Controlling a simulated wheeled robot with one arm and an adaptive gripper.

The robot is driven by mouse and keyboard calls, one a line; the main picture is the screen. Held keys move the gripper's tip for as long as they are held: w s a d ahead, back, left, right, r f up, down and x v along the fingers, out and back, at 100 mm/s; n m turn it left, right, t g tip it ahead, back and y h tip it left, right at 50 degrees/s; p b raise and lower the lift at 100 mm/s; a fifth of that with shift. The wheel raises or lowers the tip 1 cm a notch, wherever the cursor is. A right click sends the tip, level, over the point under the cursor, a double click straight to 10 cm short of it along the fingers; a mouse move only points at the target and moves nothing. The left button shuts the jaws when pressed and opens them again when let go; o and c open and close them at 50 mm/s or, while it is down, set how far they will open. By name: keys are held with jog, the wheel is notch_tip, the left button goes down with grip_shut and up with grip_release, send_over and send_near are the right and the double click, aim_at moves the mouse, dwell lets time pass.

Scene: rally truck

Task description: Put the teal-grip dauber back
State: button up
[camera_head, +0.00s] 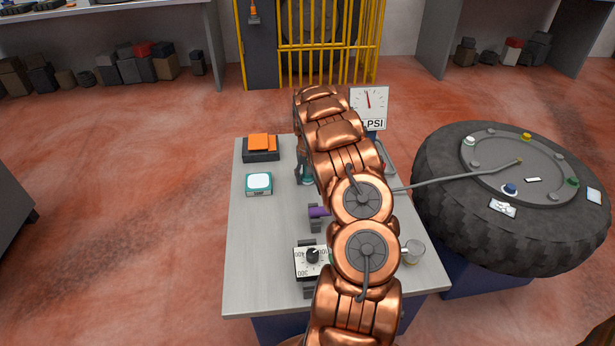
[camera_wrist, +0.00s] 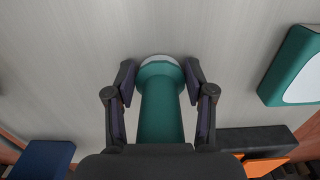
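The teal-grip dauber (camera_wrist: 160,112) is in the middle of the wrist view, with a pale rounded end pointing away from the camera towards the grey surface. In the head view a bit of teal (camera_head: 307,181) shows at the left edge of my copper arm, which hides most of the gripper and dauber. I cannot tell whether the dauber touches the table. A teal box with a white top (camera_head: 259,182) stands to the left; it also shows in the wrist view (camera_wrist: 297,72).
The grey table (camera_head: 255,250) holds an orange-topped black box (camera_head: 261,147), a purple piece in a dark holder (camera_head: 318,212), a dial box (camera_head: 311,260), a PSI gauge (camera_head: 369,103) and a clear knob-like piece (camera_head: 413,250). A large tyre (camera_head: 450,220) stands right. The table's front left is clear.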

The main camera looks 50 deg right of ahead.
jog(key=o, duration=0.3)
jog(key=shift+r, duration=0.15)
dwell(0.6)
